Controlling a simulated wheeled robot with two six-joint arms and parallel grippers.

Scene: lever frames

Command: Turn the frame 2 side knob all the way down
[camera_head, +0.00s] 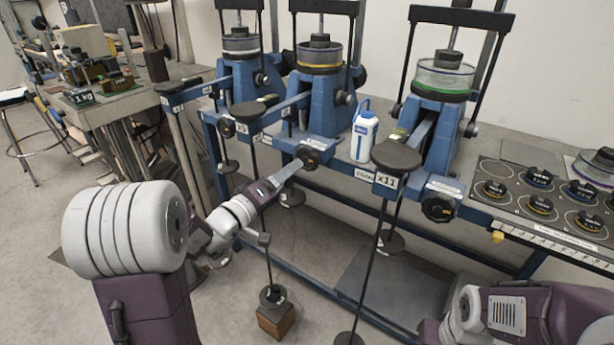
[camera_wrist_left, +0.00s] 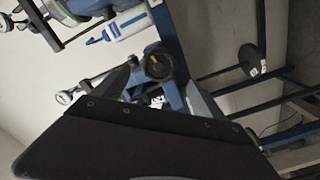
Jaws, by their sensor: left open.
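Three blue lever frames stand in a row on the bench. The middle frame (camera_head: 322,108) has a yellow-banded cylinder on top and a round black side knob (camera_head: 307,157) low at its front. I cannot read a frame number. My left gripper (camera_head: 293,172) reaches up to this knob from the lower left. In the left wrist view the knob (camera_wrist_left: 157,65) sits between the tips of the open left gripper (camera_wrist_left: 160,82); I cannot tell whether the fingers touch it. My right arm shows at the lower right, but its gripper is not in view.
The left frame (camera_head: 240,85) and right frame (camera_head: 432,120) flank the middle one. A white bottle (camera_head: 364,137) stands between middle and right. Hanging rods and black discs (camera_head: 397,156) are in front. A wooden block (camera_head: 276,319) hangs or stands below my left gripper.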

